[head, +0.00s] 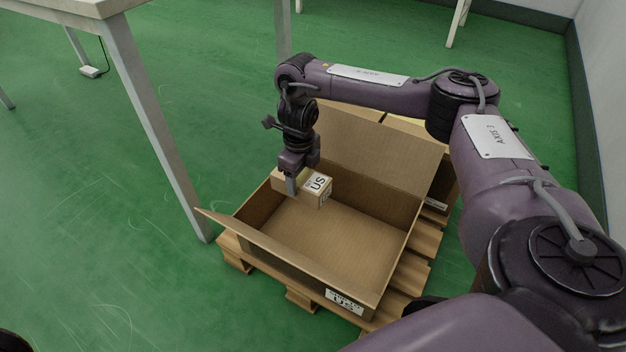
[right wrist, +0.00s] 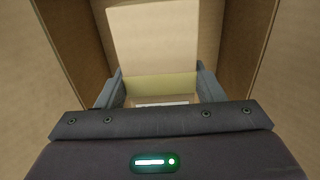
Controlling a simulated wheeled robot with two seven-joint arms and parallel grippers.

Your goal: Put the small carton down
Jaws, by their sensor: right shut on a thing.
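The small carton (head: 318,188) is a light brown box with a white label that reads "US". It is at the far left corner of a large open cardboard box (head: 330,235), inside its walls. My right gripper (head: 291,184) comes down from above and is shut on the small carton. In the right wrist view the carton (right wrist: 155,45) is between the two fingers of the gripper (right wrist: 158,88). I cannot tell whether the carton touches the box floor. My left gripper is not in view.
The large box stands on a wooden pallet (head: 237,250) with its flaps folded out. Another cardboard box (head: 437,190) is behind it. A table leg (head: 155,125) stands close at the left. The rest of the box floor is bare. A wall (head: 603,75) is at the right.

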